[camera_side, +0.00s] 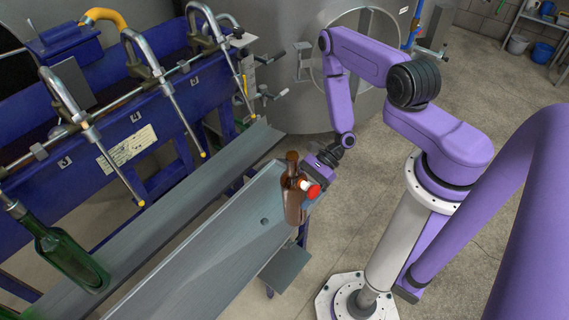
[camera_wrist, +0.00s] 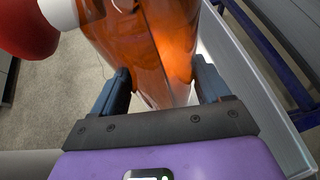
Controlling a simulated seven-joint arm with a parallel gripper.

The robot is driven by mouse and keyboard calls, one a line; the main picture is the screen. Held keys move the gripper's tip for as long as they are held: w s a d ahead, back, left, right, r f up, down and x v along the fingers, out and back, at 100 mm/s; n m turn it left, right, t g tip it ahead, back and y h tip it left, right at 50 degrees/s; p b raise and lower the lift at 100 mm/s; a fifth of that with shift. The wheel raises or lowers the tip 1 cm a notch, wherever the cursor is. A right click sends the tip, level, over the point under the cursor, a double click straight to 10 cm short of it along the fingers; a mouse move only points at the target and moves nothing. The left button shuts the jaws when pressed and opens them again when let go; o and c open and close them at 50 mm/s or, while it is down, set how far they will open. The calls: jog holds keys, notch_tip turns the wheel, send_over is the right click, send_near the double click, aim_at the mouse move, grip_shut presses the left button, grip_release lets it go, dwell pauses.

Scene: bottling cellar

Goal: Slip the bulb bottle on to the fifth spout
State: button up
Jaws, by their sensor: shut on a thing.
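In the wrist view the fingers (camera_wrist: 162,88) press both sides of the amber glass (camera_wrist: 150,45), with the red bulb (camera_wrist: 28,25) at upper left. Spouts hang from the blue filler, including a middle one (camera_side: 176,112) and a right one (camera_side: 235,72).
A green bottle (camera_side: 65,255) leans on the leftmost visible spout (camera_side: 10,203). A long grey rail (camera_side: 185,205) runs below the spouts, parallel to the bench (camera_side: 215,250). The hanging spouts to the right carry no bottles. A steel tank (camera_side: 280,75) stands behind.

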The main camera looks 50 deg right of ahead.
jog(key=w+d+f+m, duration=0.3)
jog(key=w+d, duration=0.1)
jog(key=w, duration=0.3)
jog(key=w+d+f+m+h, duration=0.1)
jog(key=w+d+f+m, duration=0.2)
jog(key=w+d, duration=0.2)
jog(key=shift+w+f, duration=0.25)
jog(key=shift+w, duration=0.75)
dwell(0.5)
